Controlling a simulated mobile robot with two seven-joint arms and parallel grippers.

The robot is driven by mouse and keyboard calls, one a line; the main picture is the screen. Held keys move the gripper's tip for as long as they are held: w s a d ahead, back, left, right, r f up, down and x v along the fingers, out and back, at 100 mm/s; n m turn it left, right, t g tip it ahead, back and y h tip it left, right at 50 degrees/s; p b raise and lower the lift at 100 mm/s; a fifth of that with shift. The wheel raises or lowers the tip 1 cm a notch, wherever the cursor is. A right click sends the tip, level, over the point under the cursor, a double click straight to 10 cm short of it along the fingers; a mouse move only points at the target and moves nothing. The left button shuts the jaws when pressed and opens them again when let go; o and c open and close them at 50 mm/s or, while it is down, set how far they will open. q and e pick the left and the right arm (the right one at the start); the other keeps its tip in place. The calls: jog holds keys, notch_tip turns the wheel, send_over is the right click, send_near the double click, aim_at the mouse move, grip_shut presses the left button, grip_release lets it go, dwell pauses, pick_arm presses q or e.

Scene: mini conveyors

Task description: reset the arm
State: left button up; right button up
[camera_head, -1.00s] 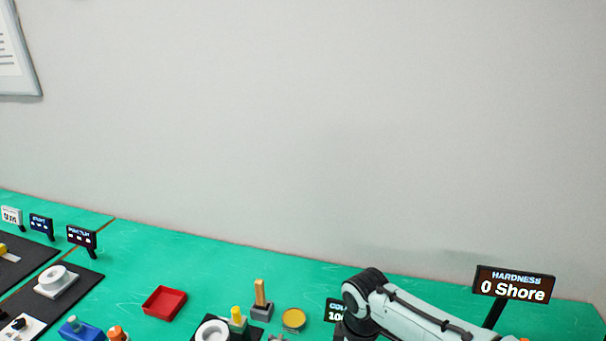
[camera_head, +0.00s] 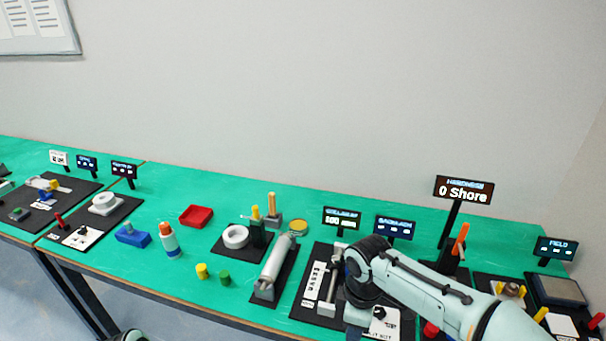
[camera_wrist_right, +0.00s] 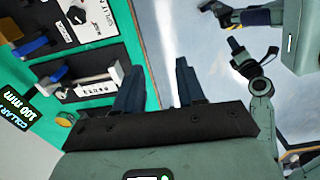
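My right arm (camera_head: 430,290) reaches in from the lower right of the head view, over the table's front right part. Its gripper is hard to make out there. In the right wrist view my right gripper (camera_wrist_right: 157,80) shows two dark blue fingers standing well apart with nothing between them. The fingers show near the table's front edge, with floor beyond. A black-and-grey jointed part, probably mine, is at the right of the wrist view. My left gripper is not clearly seen; only a small rounded piece shows at the head view's bottom edge.
The collar station (camera_head: 325,285) lies beside my right arm. The table's back strip is mostly clear.

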jog(key=s+a+f+m+g+y, duration=0.1)
jog(key=s+f+m+y, duration=0.15)
jog(key=f, duration=0.85)
jog(key=s+a+f+m+g+y, duration=0.1)
jog(key=f+m, duration=0.3)
jog(key=f, duration=0.8)
jog(key=s+d+f+m, duration=0.1)
jog(key=s+f+m, duration=0.5)
jog(key=s+f, duration=0.2)
jog(key=s+d+f+m+t, duration=0.1)
jog(key=s+d+f+m, duration=0.1)
jog(key=s+f+m, duration=0.4)
jog(key=s+f, duration=0.2)
jog(key=s, duration=0.2)
jog(key=shift+d, duration=0.25)
